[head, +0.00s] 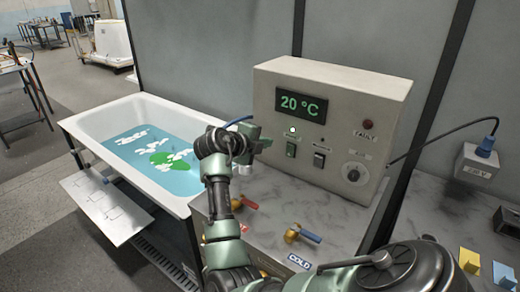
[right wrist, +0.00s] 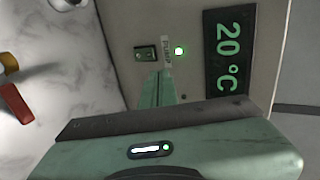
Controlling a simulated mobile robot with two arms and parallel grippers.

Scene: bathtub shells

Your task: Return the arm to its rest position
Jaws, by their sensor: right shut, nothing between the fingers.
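My right gripper (head: 262,142) is raised in front of the lower left of the beige control box (head: 340,92) in the head view. Its jaws are shut and empty. In the right wrist view, the narrow shut fingers (right wrist: 160,88) point at the box's face, close to a small switch (right wrist: 145,53) and a lit green lamp (right wrist: 179,51). Whether the fingertips touch the box I cannot tell. The display (head: 302,104) reads 20 °C. My left gripper is not in view.
A white tub (head: 180,112) of blue water with white and green patches stands left. A blue-handled valve (head: 302,234) and a red-handled valve (head: 246,230) sit on the marble top below my arm. A blue plug (head: 486,147) is in the socket at right.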

